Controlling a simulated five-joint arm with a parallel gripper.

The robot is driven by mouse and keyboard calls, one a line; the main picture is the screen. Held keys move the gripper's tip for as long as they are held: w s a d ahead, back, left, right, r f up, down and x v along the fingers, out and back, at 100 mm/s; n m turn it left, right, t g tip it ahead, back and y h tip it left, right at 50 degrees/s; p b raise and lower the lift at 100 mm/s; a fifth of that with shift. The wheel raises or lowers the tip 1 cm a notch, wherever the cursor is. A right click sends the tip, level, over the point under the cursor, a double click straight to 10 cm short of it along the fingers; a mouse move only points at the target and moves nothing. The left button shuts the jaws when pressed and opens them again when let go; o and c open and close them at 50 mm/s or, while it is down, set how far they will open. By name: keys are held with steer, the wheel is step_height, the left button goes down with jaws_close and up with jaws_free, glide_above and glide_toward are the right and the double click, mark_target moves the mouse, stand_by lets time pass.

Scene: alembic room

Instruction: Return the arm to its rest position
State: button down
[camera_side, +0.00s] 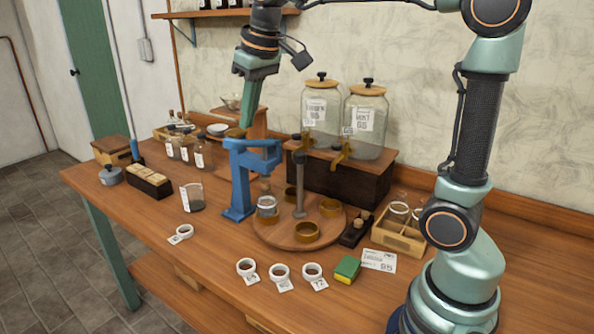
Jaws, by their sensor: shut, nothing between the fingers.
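My gripper (246,126) points down at the upper middle of the side view. Its green fingers reach down behind the blue stand, and the tips are partly hidden there. The fingers look closed together, with nothing seen between them. My arm comes from the base at the right, over the top edge of the picture, and down to the gripper. No held object shows.
Close to the gripper are the blue stand (240,180), a wooden turntable (280,234) with brass rings, and two glass jars (366,122) on a dark box (335,180). Small bottles (203,155) stand left. White rings (280,271) and a sponge (347,269) lie in front.

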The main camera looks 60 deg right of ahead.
steer(key=s+a+f+t, duration=0.1)
steer(key=s+f+t, duration=0.1)
steer(key=s+f, duration=0.6)
steer(key=s, duration=0.4)
steer(key=shift+s+a+f, duration=0.3)
steer(key=shift+s+f, duration=0.05)
steer(key=shift+s, duration=0.05)
